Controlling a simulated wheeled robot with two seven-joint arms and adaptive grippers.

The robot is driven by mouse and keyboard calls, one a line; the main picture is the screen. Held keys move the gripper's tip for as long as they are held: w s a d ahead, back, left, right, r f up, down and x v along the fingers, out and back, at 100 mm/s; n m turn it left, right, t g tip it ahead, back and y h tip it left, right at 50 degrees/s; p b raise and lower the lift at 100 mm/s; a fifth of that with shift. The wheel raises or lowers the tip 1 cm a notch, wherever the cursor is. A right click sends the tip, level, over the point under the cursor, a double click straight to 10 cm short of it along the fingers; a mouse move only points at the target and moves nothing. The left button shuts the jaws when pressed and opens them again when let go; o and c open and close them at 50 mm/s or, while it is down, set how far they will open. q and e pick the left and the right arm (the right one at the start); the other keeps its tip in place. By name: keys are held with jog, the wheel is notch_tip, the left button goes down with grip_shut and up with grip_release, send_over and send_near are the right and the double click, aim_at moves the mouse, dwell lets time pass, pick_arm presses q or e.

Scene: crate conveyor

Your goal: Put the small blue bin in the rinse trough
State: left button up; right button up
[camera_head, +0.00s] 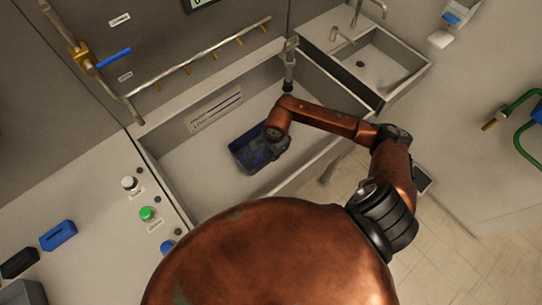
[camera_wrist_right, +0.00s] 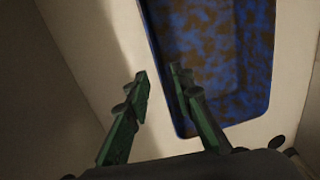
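The small blue bin (camera_head: 247,153), mottled with brown, lies inside the rinse trough (camera_head: 179,168), toward its middle. In the right wrist view the bin (camera_wrist_right: 232,60) fills the upper right, with its open inside showing. My right gripper (camera_head: 273,139) is over the bin's right part and hides some of it. In the wrist view its two green fingers (camera_wrist_right: 160,78) are apart. The bin's near-left rim runs between the fingertips; I cannot tell whether they touch it. My left gripper is not in view.
A spray pipe (camera_head: 205,60) with brass nozzles runs above the trough. A sink (camera_head: 375,65) with a tap stands at the upper right. Buttons, including a green one (camera_head: 147,213), and a small blue object (camera_head: 58,235) are on the left counter.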

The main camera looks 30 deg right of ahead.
notch_tip(320, 180, up, 8)
jog(key=s, duration=0.1)
jog(key=shift+r, duration=0.25)
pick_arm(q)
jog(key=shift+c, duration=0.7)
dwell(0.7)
